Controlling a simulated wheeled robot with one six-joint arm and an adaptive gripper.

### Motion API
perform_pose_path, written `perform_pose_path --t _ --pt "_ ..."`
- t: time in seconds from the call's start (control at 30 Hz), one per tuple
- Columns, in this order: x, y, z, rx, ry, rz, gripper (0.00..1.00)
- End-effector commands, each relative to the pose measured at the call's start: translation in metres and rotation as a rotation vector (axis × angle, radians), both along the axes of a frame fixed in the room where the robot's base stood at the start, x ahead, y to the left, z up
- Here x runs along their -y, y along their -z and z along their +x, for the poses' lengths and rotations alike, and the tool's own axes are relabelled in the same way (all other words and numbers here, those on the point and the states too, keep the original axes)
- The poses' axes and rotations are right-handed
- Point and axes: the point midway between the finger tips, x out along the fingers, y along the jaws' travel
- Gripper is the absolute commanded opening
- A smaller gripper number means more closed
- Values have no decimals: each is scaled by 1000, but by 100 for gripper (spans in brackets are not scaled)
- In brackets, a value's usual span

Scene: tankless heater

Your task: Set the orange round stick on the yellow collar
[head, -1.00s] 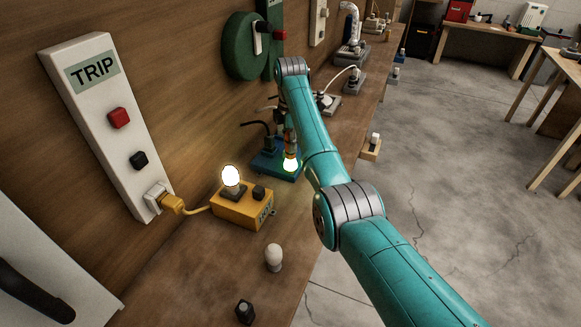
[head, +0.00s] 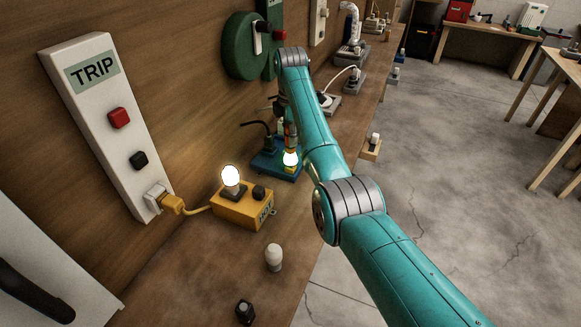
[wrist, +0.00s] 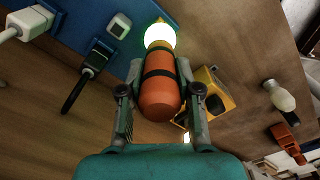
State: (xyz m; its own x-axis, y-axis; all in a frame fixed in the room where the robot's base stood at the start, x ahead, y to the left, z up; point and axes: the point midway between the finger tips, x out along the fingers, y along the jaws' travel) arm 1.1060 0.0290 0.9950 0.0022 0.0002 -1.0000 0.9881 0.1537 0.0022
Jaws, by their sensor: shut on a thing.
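The orange round stick (wrist: 160,90), with dark bands, sits between the fingers of my gripper (wrist: 158,108) in the wrist view. My gripper is shut on it. A glowing bulb (wrist: 159,36) shows at the stick's far end, with a pale yellow band between them. In the head view my gripper (head: 288,128) is over the blue box (head: 264,168), with the glowing bulb (head: 290,158) below it. The yellow collar (head: 291,169) shows just under the bulb on the blue box. I cannot tell whether bulb and collar touch. In the wrist view the bulb may hide the collar.
A yellow box (head: 240,209) with a lit bulb (head: 231,176) stands nearer on the bench. An unlit bulb (head: 274,257) and a small black piece (head: 245,312) stand in front. The TRIP panel (head: 108,128) is on the wall. Dark plugs and a cord are beside my gripper.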

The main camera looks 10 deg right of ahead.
Motion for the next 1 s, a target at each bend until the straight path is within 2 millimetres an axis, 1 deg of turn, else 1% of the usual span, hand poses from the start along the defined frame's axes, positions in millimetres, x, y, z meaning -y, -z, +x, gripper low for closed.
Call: perform_pose_path --t 0.1,0.6,0.7,1.0 --pt "0 -10 0 1 0 0 0" --pt "0 -43 0 2 0 0 0" --pt "0 -46 0 2 0 0 0" --pt "0 -46 0 1 0 0 0"
